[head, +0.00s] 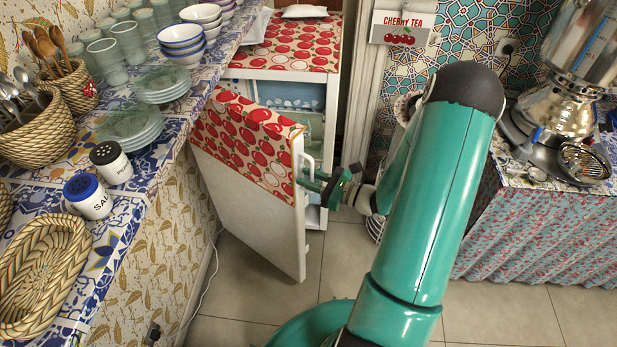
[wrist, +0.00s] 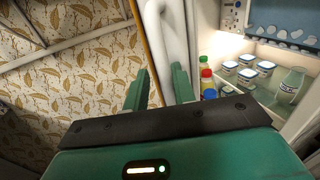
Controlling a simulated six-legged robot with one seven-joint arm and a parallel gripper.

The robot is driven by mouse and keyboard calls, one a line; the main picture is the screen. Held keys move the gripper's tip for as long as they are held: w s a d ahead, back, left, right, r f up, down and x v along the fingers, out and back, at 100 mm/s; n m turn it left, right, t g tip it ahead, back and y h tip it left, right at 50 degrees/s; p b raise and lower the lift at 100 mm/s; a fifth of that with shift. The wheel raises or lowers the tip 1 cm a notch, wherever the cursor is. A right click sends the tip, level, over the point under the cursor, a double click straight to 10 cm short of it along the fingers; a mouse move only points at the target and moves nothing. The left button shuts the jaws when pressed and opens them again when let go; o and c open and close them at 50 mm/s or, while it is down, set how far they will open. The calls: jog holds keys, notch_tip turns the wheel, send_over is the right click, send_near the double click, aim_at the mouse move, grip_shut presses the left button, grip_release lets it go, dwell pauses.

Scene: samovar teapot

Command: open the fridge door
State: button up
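The fridge (head: 325,70) stands at the back with a red cherry-print cover on top. Its door (head: 245,220) is swung partly open toward the left, and the lit inside shows. The white door handle (head: 308,162) is on the door's free edge. My gripper (head: 309,178) is at this edge, by the handle. In the wrist view, the two green fingers of my gripper (wrist: 162,82) stand apart. The white handle (wrist: 157,30) and door edge show ahead of and between them. I cannot tell whether the fingers touch the handle.
Jars (wrist: 247,75) and a glass jug (wrist: 291,85) are inside the fridge. A counter with plates (head: 130,125), shakers (head: 90,197) and baskets (head: 40,275) runs along the left. A samovar (head: 560,105) stands on the right table. The tiled floor (head: 250,300) before the door is clear.

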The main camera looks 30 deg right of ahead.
jog(key=s+d, duration=0.3)
jog(key=s, duration=1.2)
jog(key=shift+s, duration=0.2)
dwell(0.9)
